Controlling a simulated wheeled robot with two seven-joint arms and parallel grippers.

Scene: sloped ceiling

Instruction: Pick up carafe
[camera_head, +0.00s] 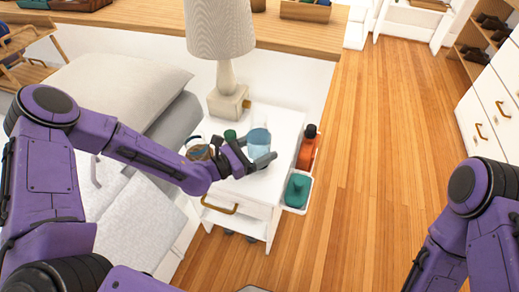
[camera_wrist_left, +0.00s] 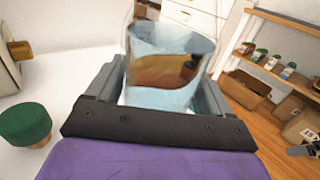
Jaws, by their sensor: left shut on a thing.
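The carafe (camera_head: 260,138) is a clear, bluish glass vessel over the white nightstand (camera_head: 278,115). My left gripper (camera_head: 262,161) is shut on it, with a finger on each side. In the left wrist view the carafe (camera_wrist_left: 165,62) stands between the two fingers, its rim up, with an amber tone showing through the glass. Its base is hidden by the gripper, so I cannot tell whether it touches the nightstand. My right arm shows at the right edge, but its gripper is out of view.
A lamp (camera_head: 225,75) stands behind on the nightstand. A green-capped item (camera_wrist_left: 25,125) and a round glass vessel (camera_head: 198,149) are left of the carafe. Side holders carry an orange bottle (camera_head: 307,150) and a teal item (camera_head: 297,189). The bed is left; open wooden floor (camera_head: 365,150) lies right.

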